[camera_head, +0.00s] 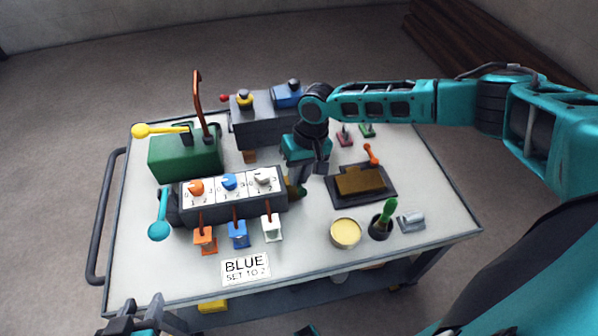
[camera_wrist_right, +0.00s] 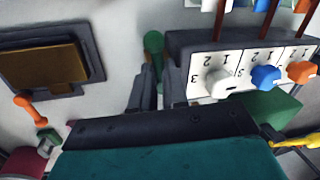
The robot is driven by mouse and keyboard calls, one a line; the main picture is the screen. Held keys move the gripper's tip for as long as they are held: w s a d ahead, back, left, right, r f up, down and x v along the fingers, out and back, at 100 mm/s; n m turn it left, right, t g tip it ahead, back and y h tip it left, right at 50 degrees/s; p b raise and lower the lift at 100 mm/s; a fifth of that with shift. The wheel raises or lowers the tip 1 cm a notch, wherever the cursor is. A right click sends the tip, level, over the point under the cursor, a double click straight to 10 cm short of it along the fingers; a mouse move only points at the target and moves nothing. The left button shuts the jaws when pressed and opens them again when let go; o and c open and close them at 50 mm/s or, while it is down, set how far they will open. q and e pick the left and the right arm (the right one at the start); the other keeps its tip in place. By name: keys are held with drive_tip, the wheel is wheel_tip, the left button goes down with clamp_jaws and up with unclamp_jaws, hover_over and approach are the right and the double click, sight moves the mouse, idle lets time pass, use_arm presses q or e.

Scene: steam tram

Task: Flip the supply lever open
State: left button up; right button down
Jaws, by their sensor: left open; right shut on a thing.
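A green lever with a round knob (camera_wrist_right: 153,42) sits at the right end of the grey dial box (camera_head: 240,205). No label shows which lever is the supply lever. My right gripper (camera_head: 309,174) points down beside that end of the box. Its fingers (camera_wrist_right: 157,80) are close around the green lever's stem in the right wrist view, hiding much of it. In the head view the green lever (camera_head: 295,191) is mostly covered. My left gripper (camera_head: 140,312) is open and empty at the table's front left edge, away from the box.
A yellow-knobbed lever (camera_head: 142,130) and a copper lever (camera_head: 198,95) are on the green box (camera_head: 185,158). A teal lever (camera_head: 160,220) is at the dial box's left end. A brown block on a dark tray (camera_head: 335,200) and a cream tub (camera_head: 345,233) stand to the right.

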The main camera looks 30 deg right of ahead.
drive_tip(key=shift+r+p, duration=0.2)
drive_tip(key=shift+p, duration=0.2)
drive_tip(key=p, duration=0.4)
drive_tip(key=shift+a+r+m, duration=0.15)
drive_tip(key=shift+r+m, duration=0.1)
drive_tip(key=shift+m, duration=0.15)
drive_tip(key=shift+p, duration=0.5)
drive_tip(key=shift+a+f+m+p, duration=0.1)
drive_tip(key=shift+f+m+p, duration=0.15)
drive_tip(key=shift+m+p, duration=0.35)
use_arm(q)
drive_tip(key=shift+y, duration=0.4)
drive_tip(key=r, duration=0.1)
drive_tip(key=s+a+r, duration=0.1)
drive_tip(key=a+r, duration=0.1)
drive_tip(key=shift+s+a+r, duration=0.15)
drive_tip(key=shift+s+r, duration=0.15)
drive_tip(key=shift+r, duration=0.1)
use_arm(e)
drive_tip(key=shift+w+f, duration=0.1)
drive_tip(key=shift+w, duration=0.05)
use_arm(q)
drive_tip(key=shift+w+r, duration=0.2)
drive_tip(key=shift+w, duration=0.05)
use_arm(e)
drive_tip(key=c, duration=1.1)
unclamp_jaws()
drive_tip(key=shift+f, duration=0.1)
drive_tip(key=shift+c, duration=0.2)
